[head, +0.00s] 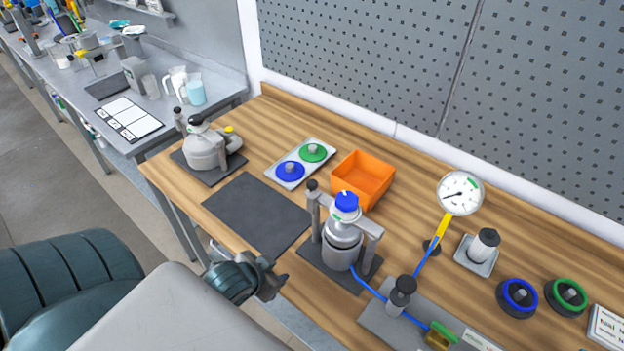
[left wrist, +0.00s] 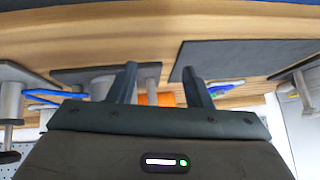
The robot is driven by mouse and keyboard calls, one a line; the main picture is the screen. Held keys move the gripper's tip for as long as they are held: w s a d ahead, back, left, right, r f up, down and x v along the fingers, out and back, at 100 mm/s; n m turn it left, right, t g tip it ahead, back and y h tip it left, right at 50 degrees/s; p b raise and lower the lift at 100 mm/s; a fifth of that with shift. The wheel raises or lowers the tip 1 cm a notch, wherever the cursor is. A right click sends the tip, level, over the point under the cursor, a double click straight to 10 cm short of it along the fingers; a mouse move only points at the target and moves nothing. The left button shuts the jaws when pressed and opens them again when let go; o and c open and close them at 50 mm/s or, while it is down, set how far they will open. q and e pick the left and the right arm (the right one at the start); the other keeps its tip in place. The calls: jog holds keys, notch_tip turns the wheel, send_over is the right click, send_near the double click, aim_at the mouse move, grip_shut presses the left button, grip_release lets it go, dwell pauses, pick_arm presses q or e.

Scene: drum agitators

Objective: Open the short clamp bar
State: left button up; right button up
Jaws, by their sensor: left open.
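A silver vessel (head: 342,247) with a blue cap (head: 346,201) stands on a dark base between grey posts. A grey clamp bar (head: 367,227) crosses at its top and looks lowered. A second silver vessel (head: 205,150) with a dark knob on top stands at the far left of the bench. I cannot tell for certain which bar is the short one. My left gripper (head: 272,277) is open and empty at the bench's front edge, left of the blue-capped vessel and apart from it. Its spread fingers (left wrist: 160,85) show in the left wrist view. My right gripper is not in view.
A dark mat (head: 258,213) lies bare between the two vessels. Behind are a tray (head: 304,163) with blue and green discs and an orange bin (head: 362,180). A gauge (head: 460,193), blue hose and black-knobbed valve (head: 402,291) stand at right. A perforated wall closes the back.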

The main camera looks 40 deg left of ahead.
pick_arm(q)
jog(key=w+a+r+m+t+h, duration=0.3)
jog(key=w+a+r+t+h, duration=0.2)
jog(key=w, duration=0.3)
jog(key=m+g+h, duration=0.1)
jog(key=m+h, duration=0.4)
jog(key=h, duration=0.5)
send_near(312, 182)
jog(key=shift+b+x, duration=4.25)
jog(key=shift+x, duration=0.8)
jog(key=shift+f, duration=0.2)
grip_shut()
